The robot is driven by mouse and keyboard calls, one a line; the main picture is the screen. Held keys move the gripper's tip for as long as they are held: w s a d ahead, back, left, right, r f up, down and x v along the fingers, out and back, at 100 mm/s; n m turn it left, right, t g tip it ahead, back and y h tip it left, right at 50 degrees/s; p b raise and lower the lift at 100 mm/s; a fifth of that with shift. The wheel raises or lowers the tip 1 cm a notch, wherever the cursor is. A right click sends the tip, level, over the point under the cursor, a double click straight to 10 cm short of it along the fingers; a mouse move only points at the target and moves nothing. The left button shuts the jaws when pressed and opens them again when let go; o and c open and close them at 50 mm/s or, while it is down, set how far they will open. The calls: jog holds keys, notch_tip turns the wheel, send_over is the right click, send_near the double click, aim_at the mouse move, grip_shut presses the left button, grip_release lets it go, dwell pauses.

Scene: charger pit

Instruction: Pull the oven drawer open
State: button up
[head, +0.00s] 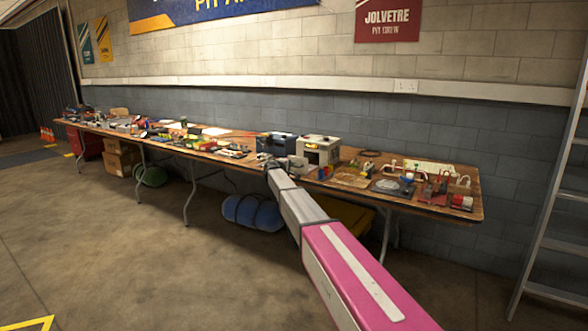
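A small cream-coloured box (320,146) with a dark, yellow-marked front stands on the long table, right of the middle. It may be the oven, but it is too small to be sure. I cannot make out a drawer or whether one is open. My arm reaches in from the bottom right, and my gripper (270,164) is at its far end, small and dark, near the table's front edge. It appears to the left of the cream box in the picture. Its fingers are too small to read, and I cannot tell whether it touches anything.
The long wooden table (455,209) holds much clutter. A dark blue case (277,143) stands left of the cream box. A power strip (427,169) and small tools lie to the right. A blue roll (252,212) lies below. A ladder (548,200) stands at right. Floor in front is clear.

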jog(key=v, duration=0.5)
jog(key=shift+s+a+r, duration=0.1)
jog(key=shift+s, duration=0.1)
jog(key=s+d+f+m+g+y, duration=0.1)
jog(key=s+d+f+m+g, duration=0.1)
jog(key=s+d+f, duration=0.5)
jog(key=s+d+f+m+g+y, duration=0.1)
jog(key=s+d+f+m+g, duration=0.3)
jog(key=s, duration=0.8)
jog(key=s+d+f+g+y, duration=0.1)
jog(key=s+d+f, duration=0.1)
jog(key=s+f, duration=0.6)
jog(key=s+f+m+g+y, duration=0.2)
jog(key=s+f+y, duration=0.1)
jog(key=s, duration=1.2)
jog(key=s+f+m+g+y, duration=0.2)
jog(key=s+g+y, duration=0.1)
jog(key=s, duration=1.2)
jog(key=shift+d+f+m+g, duration=0.3)
jog(key=shift+d+f+m, duration=0.1)
